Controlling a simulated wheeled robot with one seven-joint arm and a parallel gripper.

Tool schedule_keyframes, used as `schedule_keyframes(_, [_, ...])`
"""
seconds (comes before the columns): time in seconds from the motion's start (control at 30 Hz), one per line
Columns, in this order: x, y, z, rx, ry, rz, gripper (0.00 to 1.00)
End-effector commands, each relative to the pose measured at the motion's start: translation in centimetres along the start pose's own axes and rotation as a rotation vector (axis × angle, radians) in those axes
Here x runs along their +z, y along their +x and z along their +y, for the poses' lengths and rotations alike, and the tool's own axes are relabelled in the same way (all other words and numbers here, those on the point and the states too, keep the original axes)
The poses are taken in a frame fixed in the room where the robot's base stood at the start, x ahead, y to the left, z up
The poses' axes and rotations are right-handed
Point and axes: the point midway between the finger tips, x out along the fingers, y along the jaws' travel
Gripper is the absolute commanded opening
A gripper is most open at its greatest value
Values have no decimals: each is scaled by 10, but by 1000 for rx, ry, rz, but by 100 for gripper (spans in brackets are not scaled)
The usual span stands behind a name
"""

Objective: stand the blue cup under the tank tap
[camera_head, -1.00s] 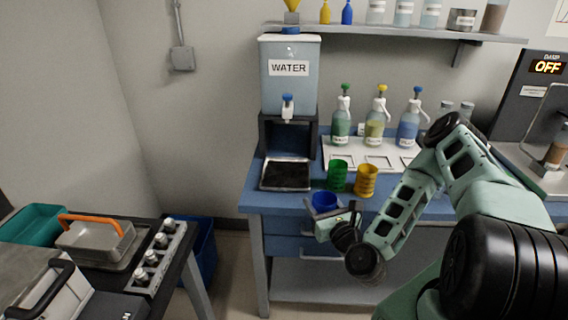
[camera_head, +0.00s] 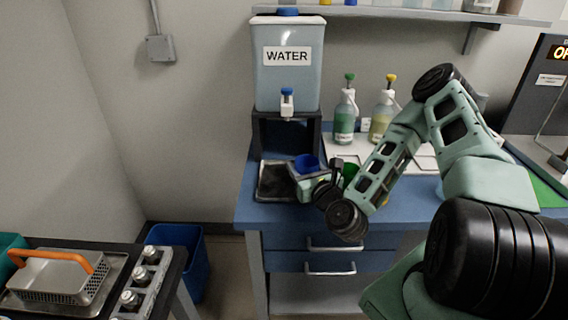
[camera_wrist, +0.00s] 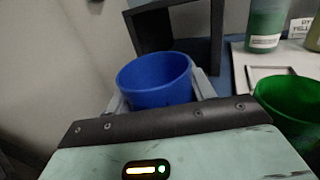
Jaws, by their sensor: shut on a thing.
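The blue cup (camera_head: 307,164) is held upright by my gripper (camera_head: 302,172), whose fingers close on its sides; the cup also shows in the wrist view (camera_wrist: 155,80) between the fingers. It is over or beside the right part of the dark drip tray (camera_head: 272,182); its height above the tray is hard to tell. The water tank (camera_head: 287,75) stands on a black stand behind. Its blue-topped tap (camera_head: 287,101) points down at the front, behind and a little left of the cup in the head view.
A green cup (camera_wrist: 292,100) stands close to the right of my gripper. Green and yellow bottles (camera_head: 345,118) stand on a white board behind. The black stand (camera_wrist: 172,30) rises just behind the cup. A trolley with an orange-handled basket (camera_head: 60,272) is at lower left.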

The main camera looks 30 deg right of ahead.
Motion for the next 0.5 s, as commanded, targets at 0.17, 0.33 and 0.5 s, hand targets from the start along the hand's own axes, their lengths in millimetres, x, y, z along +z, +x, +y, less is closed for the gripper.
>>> schedule_keyframes(0.17, [-8, 22, -1, -2, -1, -6, 30])
schedule_keyframes(0.33, [-8, 33, -1, -2, -2, -5, 30])
schedule_keyframes(0.5, [-8, 47, -1, -2, -3, -6, 30])
